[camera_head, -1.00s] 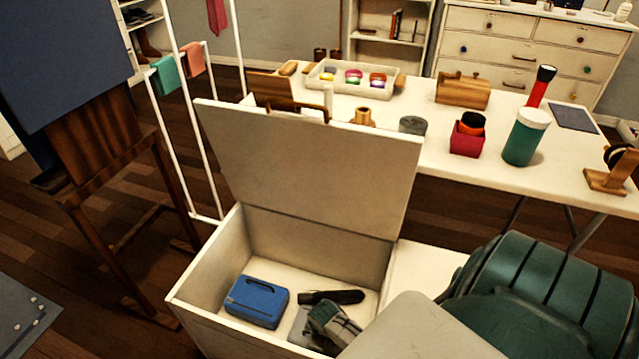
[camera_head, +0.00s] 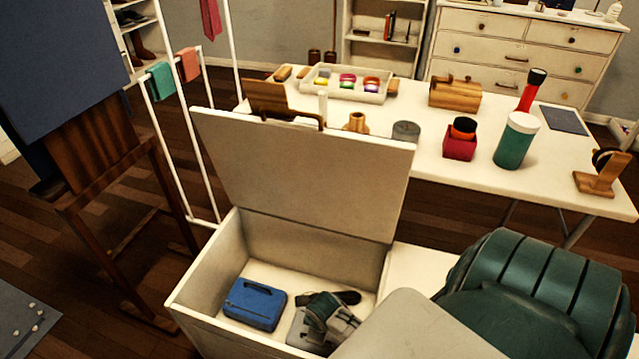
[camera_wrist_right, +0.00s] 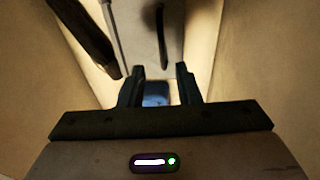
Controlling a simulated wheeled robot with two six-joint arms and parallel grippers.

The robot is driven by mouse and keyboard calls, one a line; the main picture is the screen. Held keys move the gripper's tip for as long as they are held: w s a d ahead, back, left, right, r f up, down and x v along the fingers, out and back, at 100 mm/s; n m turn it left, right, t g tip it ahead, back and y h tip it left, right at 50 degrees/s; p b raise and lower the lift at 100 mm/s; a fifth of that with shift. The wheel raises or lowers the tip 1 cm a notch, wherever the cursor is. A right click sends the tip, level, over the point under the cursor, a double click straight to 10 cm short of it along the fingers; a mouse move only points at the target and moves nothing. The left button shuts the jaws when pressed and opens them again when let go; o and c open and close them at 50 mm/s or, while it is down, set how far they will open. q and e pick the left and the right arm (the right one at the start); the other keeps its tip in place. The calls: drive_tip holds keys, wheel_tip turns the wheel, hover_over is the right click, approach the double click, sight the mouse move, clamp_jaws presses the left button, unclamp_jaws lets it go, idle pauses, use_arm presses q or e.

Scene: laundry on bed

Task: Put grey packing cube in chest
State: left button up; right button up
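The white chest (camera_head: 205,260) stands with its lid up. The grey packing cube (camera_head: 301,328) is inside, on the chest floor, partly hidden by my right gripper (camera_head: 318,318). In the right wrist view the grey cube (camera_wrist_right: 136,28), with a dark handle strip, lies beyond the fingertips. My right gripper (camera_wrist_right: 161,72) is open there, its fingers apart with no cube between them. A small bluish patch shows between the fingers; I cannot tell what it is. My left gripper is not in view.
A blue packing cube (camera_head: 255,304) and a dark elongated item (camera_head: 348,297) also lie in the chest; the dark item shows in the wrist view (camera_wrist_right: 85,38). The raised lid (camera_head: 300,175) and chest walls surround my gripper. A cluttered white table (camera_head: 440,172) stands behind.

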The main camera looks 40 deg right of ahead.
drive_tip(key=s+a+r+m, duration=0.1)
drive_tip(key=s+r, duration=0.2)
drive_tip(key=r, duration=0.5)
drive_tip(key=s+a+r+m+t, duration=0.1)
drive_tip(key=s+a+r+m, duration=0.1)
drive_tip(key=r, duration=0.6)
drive_tip(key=s+a+r+m+t, duration=0.1)
drive_tip(key=s+a+r, duration=0.1)
drive_tip(key=s+r, duration=0.3)
wheel_tip(320, 180, up, 3)
drive_tip(key=shift+a+r+m+p, duration=0.2)
drive_tip(key=shift+m+p, duration=0.1)
drive_tip(key=shift+c, duration=0.4)
